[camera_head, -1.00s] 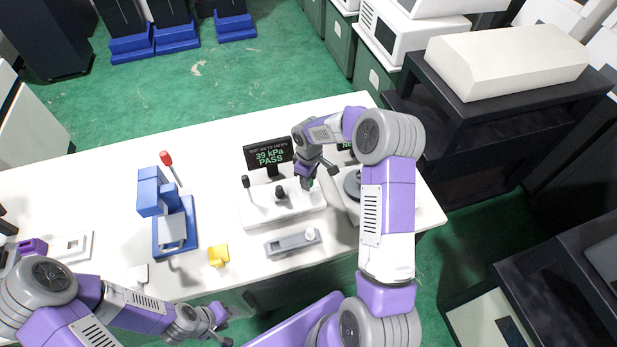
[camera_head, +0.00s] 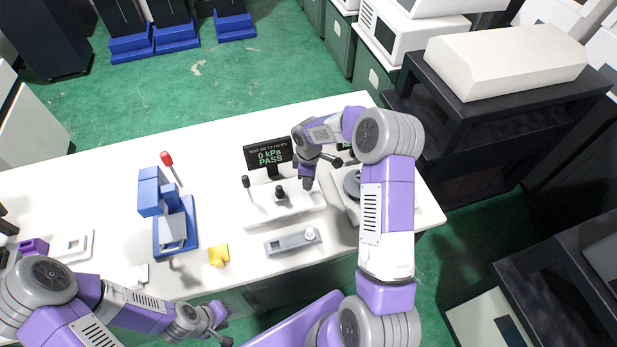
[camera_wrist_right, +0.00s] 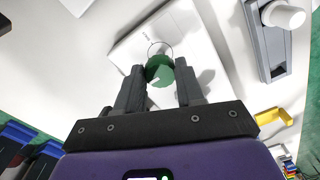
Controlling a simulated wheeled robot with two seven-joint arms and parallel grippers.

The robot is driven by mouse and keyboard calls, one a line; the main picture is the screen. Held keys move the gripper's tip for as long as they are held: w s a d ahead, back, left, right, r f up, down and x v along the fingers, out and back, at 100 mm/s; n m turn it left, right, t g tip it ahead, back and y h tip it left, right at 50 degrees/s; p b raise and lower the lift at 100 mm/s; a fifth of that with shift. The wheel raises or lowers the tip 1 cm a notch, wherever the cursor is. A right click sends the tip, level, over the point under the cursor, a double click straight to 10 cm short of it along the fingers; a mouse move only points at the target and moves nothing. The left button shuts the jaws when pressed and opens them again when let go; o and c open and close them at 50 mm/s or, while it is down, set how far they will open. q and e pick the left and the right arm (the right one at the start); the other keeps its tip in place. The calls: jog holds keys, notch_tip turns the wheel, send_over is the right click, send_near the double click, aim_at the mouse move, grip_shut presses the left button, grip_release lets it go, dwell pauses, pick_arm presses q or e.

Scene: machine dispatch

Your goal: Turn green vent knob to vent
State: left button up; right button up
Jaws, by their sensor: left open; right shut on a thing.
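The green vent knob (camera_wrist_right: 160,72) shows in the right wrist view between the two fingers of my right gripper (camera_wrist_right: 160,88), which is shut on it. A pale mark shows on the knob. In the head view my right gripper (camera_head: 308,184) is at the right end of the white test unit (camera_head: 290,214), hiding the knob. The black display (camera_head: 268,156) behind the unit reads "0 kPa PASS". My left gripper (camera_head: 222,333) is open and empty near the table's front edge, apart from the unit.
A grey fixture with a white knob (camera_head: 292,241) lies in front of the unit. A yellow piece (camera_head: 218,255) and a blue press (camera_head: 172,222) with a red-tipped lever are to the left. A round grey device stands close right of my right gripper.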

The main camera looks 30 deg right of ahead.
jog(key=shift+w, duration=0.1)
jog(key=o, duration=1)
jog(key=shift+o, duration=0.2)
notch_tip(320, 180, up, 8)
jog(key=shift+f, duration=0.15)
